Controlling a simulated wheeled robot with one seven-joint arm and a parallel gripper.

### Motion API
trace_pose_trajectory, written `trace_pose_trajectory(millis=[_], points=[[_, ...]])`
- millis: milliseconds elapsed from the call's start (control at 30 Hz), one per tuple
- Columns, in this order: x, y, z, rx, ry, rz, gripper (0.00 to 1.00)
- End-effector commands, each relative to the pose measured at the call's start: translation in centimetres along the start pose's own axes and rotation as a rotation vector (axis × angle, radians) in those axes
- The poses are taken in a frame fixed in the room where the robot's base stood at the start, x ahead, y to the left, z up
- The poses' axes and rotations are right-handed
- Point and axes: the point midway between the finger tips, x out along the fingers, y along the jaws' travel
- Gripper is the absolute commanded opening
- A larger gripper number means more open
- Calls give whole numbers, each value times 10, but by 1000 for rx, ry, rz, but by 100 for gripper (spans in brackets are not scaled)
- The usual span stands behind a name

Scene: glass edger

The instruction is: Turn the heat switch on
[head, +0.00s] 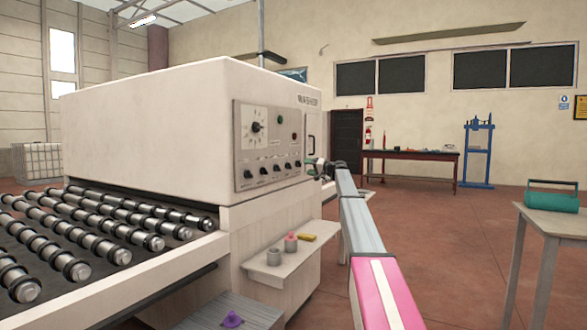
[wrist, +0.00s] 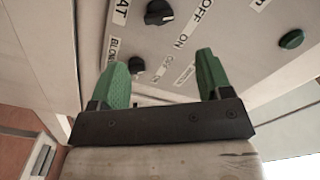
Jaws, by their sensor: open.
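The heat switch is most likely the black knob (wrist: 159,12) at the top of the wrist view, beside a cut-off label ending in "AT". Its white mark points toward the lower right; I cannot tell its setting for sure. Another black knob (wrist: 136,65), beside a label starting "BLOW", sits lower, near my left fingertip. Both are on the grey control panel (head: 244,143) of the white machine; in the head view I cannot tell which knob is heat. My gripper (wrist: 166,64) is open, its green fingers apart, empty, facing the panel. It shows at the panel's right in the head view (head: 315,166).
A green button (wrist: 291,39) is on the panel, right of my fingers. Below the panel, a small shelf (head: 262,270) holds cups and a yellow item. The roller bed (head: 85,225) extends left. A table (head: 555,222) with a teal roll stands right; open floor lies between.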

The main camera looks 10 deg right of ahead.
Motion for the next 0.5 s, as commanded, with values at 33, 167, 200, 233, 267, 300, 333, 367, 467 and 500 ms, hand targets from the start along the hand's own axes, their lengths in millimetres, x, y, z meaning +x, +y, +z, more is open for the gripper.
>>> trace_pose_trajectory(millis=[33,167,200,233,267,300,333,367,467,500], points=[[5,0,0,0,-1,0,72],[20,1,0,1,-3,1,72],[27,1,1,1,-3,1,72],[32,1,0,1,-2,1,72],[36,1,0,1,-2,2,72],[43,2,0,1,-2,2,72],[49,2,0,1,-3,2,72],[54,2,0,1,-3,2,72],[73,2,0,1,-3,2,72],[79,2,0,1,-2,3,72]])
